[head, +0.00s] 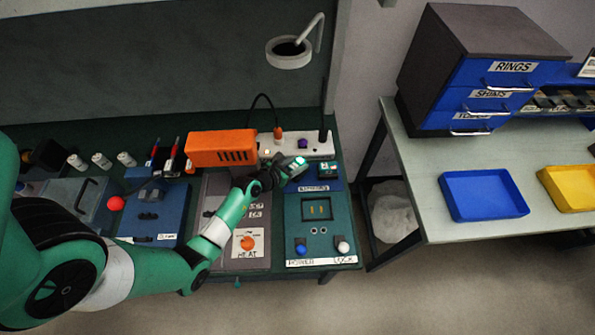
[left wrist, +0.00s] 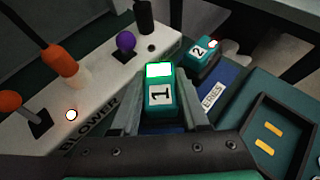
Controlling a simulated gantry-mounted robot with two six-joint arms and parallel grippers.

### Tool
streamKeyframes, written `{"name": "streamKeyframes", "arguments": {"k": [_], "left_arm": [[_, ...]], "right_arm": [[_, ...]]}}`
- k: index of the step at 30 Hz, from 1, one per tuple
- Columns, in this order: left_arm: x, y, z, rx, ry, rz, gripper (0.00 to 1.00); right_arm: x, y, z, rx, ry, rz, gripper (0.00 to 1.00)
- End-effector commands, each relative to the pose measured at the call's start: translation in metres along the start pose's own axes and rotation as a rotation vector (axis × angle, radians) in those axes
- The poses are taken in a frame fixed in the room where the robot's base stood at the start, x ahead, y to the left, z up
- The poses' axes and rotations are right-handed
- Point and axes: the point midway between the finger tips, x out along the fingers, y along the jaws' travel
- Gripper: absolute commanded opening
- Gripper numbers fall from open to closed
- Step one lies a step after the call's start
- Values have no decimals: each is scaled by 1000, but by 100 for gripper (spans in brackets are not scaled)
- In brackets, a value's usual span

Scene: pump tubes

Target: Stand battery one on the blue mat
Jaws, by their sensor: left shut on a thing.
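Battery one (left wrist: 160,97), a green block with a white label "1" and a glowing green-white end, sits between the fingers of my left gripper (left wrist: 160,120), which is shut on it. In the head view, battery one (head: 299,162) is at the tip of my left gripper (head: 284,168), beside the power strip's right end. The blue mat (head: 320,186), labelled for batteries, is just below and right of it; it also shows in the left wrist view (left wrist: 229,76). I cannot tell whether battery one touches anything below. Battery two (left wrist: 203,52), with a red light, stands on the mat.
A white blower strip (left wrist: 85,110) with knobs and plugs lies alongside. A dark recessed bay with brass contacts (head: 317,210) is in front of the mat. An orange box (head: 222,148) stands left of my gripper. Blue tray (head: 484,195) is on the right table.

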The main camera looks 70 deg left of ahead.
Motion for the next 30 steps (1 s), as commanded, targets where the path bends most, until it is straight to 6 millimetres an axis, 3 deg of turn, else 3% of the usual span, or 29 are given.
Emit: {"name": "streamKeyframes", "arguments": {"k": [7, 18, 19, 21, 23, 30], "left_arm": [[22, 2, -30, 0, -1, 2, 0], [22, 2, -31, -1, -2, 1, 0], [22, 2, -31, -1, 0, 1, 50], [22, 2, -31, -1, 0, 1, 63], [22, 2, -31, -1, 0, 1, 73], [22, 2, -31, 0, 0, 1, 75]], "right_arm": [[-21, 0, 20, 0, 0, 0, 50], [-20, 0, 18, 0, 0, 0, 50], [-20, 0, 18, 0, 0, 0, 50], [-20, 0, 18, 0, 0, 0, 50], [-20, 0, 18, 0, 0, 0, 50], [-20, 0, 18, 0, 0, 0, 50]]}}
